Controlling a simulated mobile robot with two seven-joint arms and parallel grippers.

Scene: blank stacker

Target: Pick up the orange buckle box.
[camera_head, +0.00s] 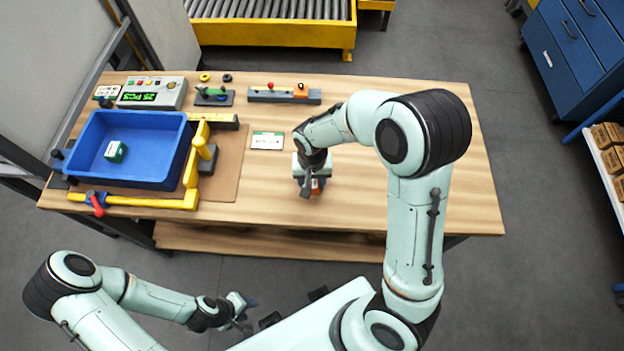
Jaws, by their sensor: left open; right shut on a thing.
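The orange buckle box (316,186) is over the middle of the wooden table, near its front edge. My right gripper (312,180) reaches down from above and is shut on it. Most of the box is hidden by the gripper, and only a small orange and white part shows. I cannot tell whether it touches the table top. My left gripper (245,308) is open and empty, low in front of the table, apart from everything on it.
A blue tray (150,180) holding a green box (115,151) stands at the table's left, with a yellow frame (150,202) beside it. A control box (153,92), a grey fixture (284,95) and a small card (267,140) lie behind. The table's right side is clear.

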